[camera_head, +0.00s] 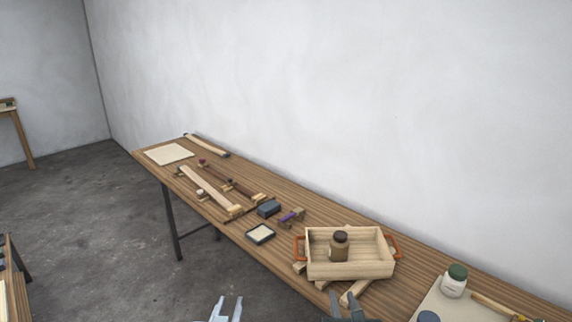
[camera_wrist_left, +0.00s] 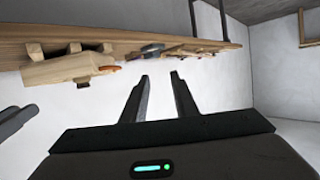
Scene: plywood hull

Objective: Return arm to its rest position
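My left gripper (camera_head: 228,299) shows at the bottom edge of the head view, in front of the bench's near edge. In the left wrist view its two dark fingers (camera_wrist_left: 160,77) stand apart with nothing between them. My right gripper (camera_head: 345,296) is at the bottom edge of the head view, just below the wooden crate. Its dark fingertips stand apart and I see nothing held between them. Most of both arms is out of view.
A plywood bench (camera_head: 240,238) runs along the white wall.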

